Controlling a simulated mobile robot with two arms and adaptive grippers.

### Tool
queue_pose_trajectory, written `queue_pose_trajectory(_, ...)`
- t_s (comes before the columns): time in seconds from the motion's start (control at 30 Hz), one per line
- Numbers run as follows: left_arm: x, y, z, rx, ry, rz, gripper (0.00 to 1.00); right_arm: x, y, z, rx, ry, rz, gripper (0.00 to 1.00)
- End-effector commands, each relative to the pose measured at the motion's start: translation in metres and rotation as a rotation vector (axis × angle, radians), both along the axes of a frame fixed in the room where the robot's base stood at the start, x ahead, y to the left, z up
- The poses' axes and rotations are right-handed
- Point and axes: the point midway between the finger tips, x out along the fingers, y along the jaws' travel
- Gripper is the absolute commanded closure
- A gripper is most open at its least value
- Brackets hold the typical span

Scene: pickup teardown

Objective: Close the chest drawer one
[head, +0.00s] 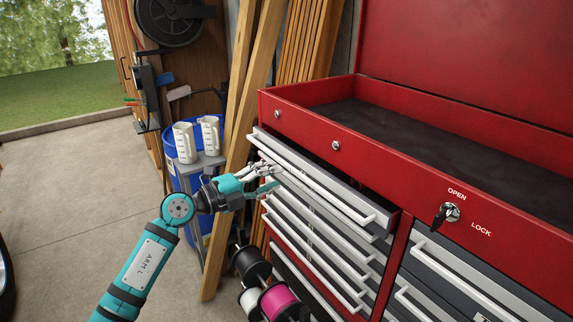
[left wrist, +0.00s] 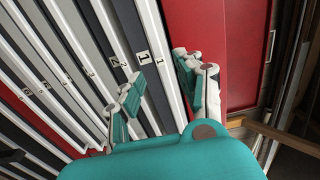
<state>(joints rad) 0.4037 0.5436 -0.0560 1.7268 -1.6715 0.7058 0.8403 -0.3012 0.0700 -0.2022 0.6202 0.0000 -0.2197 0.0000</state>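The red tool chest (head: 425,188) stands at the right. Its top-left drawer, drawer one (head: 372,205), is pulled part way out, with its grey side and dark inside showing. Its front and white handle also show in the left wrist view, by the label "1" (left wrist: 143,57). My left gripper (head: 272,178) is at the front of this drawer, toward its far end. In the left wrist view, the left gripper (left wrist: 163,98) has its fingers apart, with the white handle strip running between them. I cannot tell whether they touch it. My right gripper is not in view.
Several shut drawers (head: 310,240) with white handles lie below. A key (head: 445,213) sits in the lock. Spools (head: 278,300) stand by the chest's lower front. Wooden planks (head: 238,140) and two white jugs (head: 185,142) on a stand are beyond.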

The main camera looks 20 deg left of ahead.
Motion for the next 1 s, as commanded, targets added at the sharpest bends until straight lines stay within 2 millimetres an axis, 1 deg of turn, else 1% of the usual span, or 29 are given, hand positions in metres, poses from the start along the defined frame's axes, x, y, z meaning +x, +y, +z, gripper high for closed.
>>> queue_pose_trajectory(0.03, 0.009, -0.006, 0.004, -0.006, -0.001, 0.0, 0.63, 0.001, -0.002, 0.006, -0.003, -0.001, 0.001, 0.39)
queue_pose_trajectory(0.1, 0.018, -0.014, 0.003, -0.002, 0.0, 0.0, 0.63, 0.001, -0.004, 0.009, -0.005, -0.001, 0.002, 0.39)
queue_pose_trajectory(0.2, 0.028, -0.021, 0.002, -0.004, 0.0, 0.001, 0.63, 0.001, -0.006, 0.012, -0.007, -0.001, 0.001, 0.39)
queue_pose_trajectory(0.3, 0.035, -0.027, 0.001, -0.001, 0.0, 0.001, 0.63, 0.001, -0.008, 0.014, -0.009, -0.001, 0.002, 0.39)
queue_pose_trajectory(0.43, 0.039, -0.03, 0.0, 0.0, 0.0, 0.001, 0.63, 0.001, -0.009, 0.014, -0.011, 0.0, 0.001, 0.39)
queue_pose_trajectory(0.67, 0.039, -0.03, -0.001, 0.0, 0.0, 0.001, 0.63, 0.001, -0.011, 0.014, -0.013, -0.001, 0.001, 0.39)
queue_pose_trajectory(0.93, 0.039, -0.03, -0.001, 0.0, 0.0, 0.001, 0.97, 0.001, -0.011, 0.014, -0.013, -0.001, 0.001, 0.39)
queue_pose_trajectory(0.97, 0.039, -0.03, -0.001, 0.001, 0.001, 0.001, 1.0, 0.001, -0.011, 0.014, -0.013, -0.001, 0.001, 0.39)
queue_pose_trajectory(1.0, 0.039, -0.03, -0.001, 0.001, 0.001, 0.001, 1.0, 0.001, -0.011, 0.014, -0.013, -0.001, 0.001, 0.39)
